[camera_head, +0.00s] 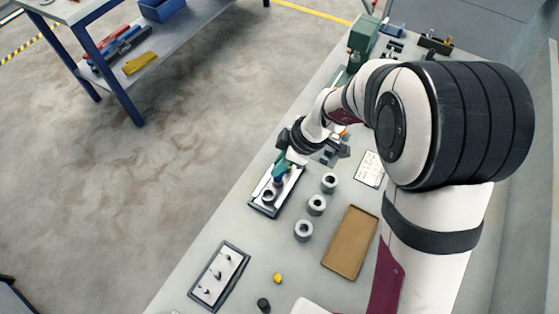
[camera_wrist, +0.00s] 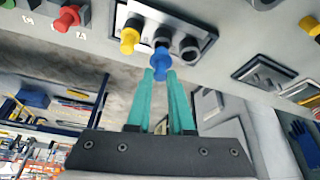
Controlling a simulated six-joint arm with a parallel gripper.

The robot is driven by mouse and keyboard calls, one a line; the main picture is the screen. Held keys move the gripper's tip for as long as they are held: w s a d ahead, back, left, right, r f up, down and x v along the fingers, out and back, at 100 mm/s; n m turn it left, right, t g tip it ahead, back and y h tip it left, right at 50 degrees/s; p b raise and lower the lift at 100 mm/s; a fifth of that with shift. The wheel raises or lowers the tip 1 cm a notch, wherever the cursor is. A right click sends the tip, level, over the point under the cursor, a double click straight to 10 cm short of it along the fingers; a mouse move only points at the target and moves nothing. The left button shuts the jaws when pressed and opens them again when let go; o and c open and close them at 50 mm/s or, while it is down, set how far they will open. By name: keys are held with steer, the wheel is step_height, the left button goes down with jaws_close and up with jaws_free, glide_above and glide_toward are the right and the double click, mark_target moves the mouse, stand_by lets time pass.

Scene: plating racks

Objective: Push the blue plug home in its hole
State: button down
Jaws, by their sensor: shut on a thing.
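In the wrist view, my gripper (camera_wrist: 161,75) has two green fingers shut on the blue plug (camera_wrist: 162,60). The plug is in front of a pale, dark-rimmed plate (camera_wrist: 205,32), between a yellow plug (camera_wrist: 130,38) and a grey round collar (camera_wrist: 189,48). How deep the blue plug sits, and whether it touches the collar, I cannot tell; its hole is hidden. In the head view, my gripper (camera_head: 281,170) is over the far end of the dark-rimmed plate (camera_head: 256,209), and the blue plug is mostly hidden there.
Several grey collars, including one (camera_head: 316,204), stand right of the plate, beside a brown tray (camera_head: 327,262). A pin rack (camera_head: 218,278), a small yellow piece (camera_head: 278,278) and a dark piece (camera_head: 263,304) are nearer. A red plug (camera_wrist: 68,18) shows in the wrist view.

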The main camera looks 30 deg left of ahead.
steer(key=shift+f, duration=1.45)
steer(key=shift+r, duration=0.15)
steer(key=shift+r, duration=1.1)
steer(key=shift+f, duration=1.15)
steer(key=c, duration=0.7)
jaws_free()
